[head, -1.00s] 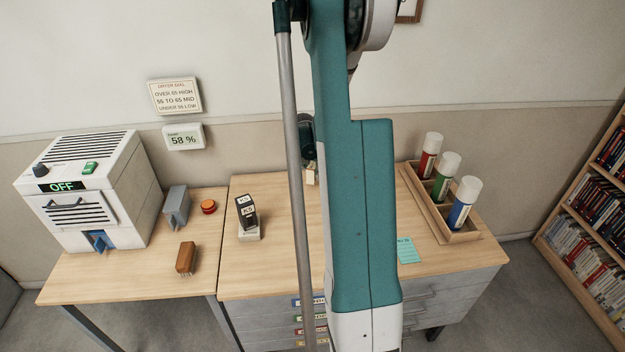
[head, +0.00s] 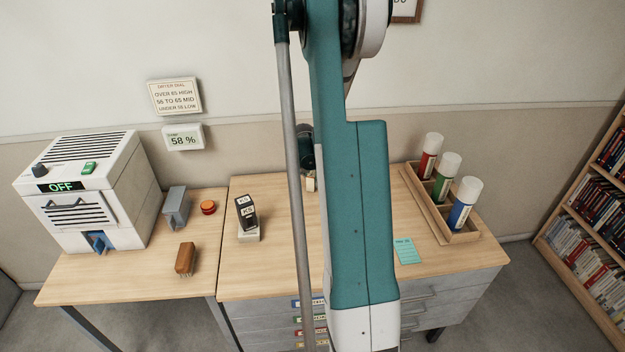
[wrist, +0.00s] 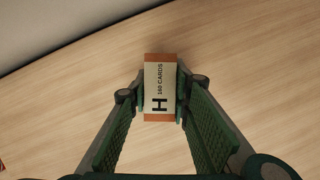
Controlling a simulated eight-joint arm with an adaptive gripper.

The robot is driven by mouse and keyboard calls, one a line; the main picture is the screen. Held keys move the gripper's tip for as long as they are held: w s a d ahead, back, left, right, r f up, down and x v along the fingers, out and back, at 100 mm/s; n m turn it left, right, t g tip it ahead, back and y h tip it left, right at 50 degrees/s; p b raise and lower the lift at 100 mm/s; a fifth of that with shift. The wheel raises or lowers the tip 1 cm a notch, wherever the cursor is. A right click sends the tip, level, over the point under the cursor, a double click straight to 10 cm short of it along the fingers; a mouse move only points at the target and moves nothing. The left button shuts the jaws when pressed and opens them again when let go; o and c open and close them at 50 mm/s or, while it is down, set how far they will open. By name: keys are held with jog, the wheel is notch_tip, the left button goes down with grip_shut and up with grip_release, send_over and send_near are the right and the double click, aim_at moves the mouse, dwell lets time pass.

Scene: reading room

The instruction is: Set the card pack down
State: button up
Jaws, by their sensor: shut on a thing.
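The card pack (wrist: 160,88) is a cream box with orange ends, marked "H" and "160 CARDS", in the wrist view. My gripper (wrist: 161,96) is shut on it, with a green-padded finger at each side. The wooden desk top (wrist: 250,80) lies beneath the pack; I cannot tell whether the pack touches it. In the head view a small pale part of the pack (head: 310,184) shows beside my arm, near the back of the desk. My arm hides most of the gripper there.
A wooden rack (head: 458,238) with red, green and blue-labelled bottles stands at right. A stamp-like block (head: 247,220) stands left of my arm. A dryer (head: 90,195), grey holder (head: 176,208), orange button (head: 208,207) and brush (head: 186,258) are further left.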

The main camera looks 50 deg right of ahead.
jog(key=shift+f, duration=0.2)
jog(key=o, duration=0.9)
jog(key=shift+r, duration=0.15)
jog(key=shift+p+v, duration=0.75)
jog(key=shift+v, duration=5.3)
jog(key=shift+a, duration=0.1)
